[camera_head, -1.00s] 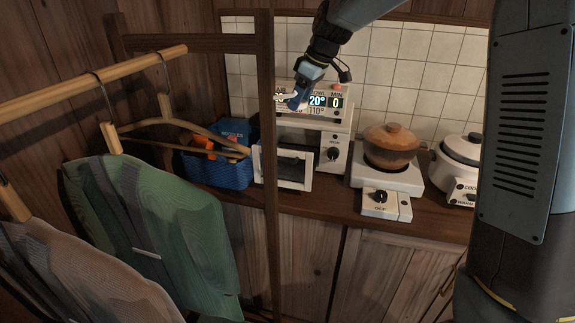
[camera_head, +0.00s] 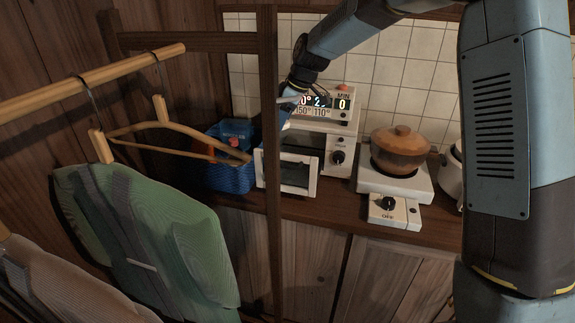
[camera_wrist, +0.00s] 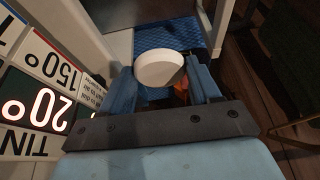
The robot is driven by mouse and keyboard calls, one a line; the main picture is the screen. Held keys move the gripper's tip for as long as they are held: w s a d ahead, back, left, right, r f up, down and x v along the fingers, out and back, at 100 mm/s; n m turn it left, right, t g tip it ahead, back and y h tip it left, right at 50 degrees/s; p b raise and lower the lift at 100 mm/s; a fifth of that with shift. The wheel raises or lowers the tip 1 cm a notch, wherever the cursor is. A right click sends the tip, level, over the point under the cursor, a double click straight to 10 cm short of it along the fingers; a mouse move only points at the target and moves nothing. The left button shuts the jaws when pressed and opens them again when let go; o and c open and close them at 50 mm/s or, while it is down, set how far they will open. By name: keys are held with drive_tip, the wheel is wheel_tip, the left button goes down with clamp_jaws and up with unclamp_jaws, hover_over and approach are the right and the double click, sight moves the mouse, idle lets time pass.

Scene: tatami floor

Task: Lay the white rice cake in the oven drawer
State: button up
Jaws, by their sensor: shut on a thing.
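The white rice cake (camera_wrist: 158,68) is a smooth, pale oval held between the blue fingers of my gripper (camera_wrist: 160,85) in the wrist view. In the head view my gripper (camera_head: 286,108) is in front of the left part of the oven's lit display, above the oven's front. The white oven (camera_head: 341,145) stands on the counter. Its white-framed front with a dark pane (camera_head: 293,174) stands forward of the body, at the oven's left. The drawer's inside cannot be made out from here.
A wooden hanger and green garment (camera_head: 150,235) fill the left foreground. A brown pot (camera_head: 400,150) sits on a white stove to the right.

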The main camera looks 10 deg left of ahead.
wheel_tip(320, 180, down, 15)
drive_tip(key=shift+f, duration=0.2)
idle(0.4)
drive_tip(key=shift+s+f, duration=0.15)
drive_tip(key=shift+f, duration=0.25)
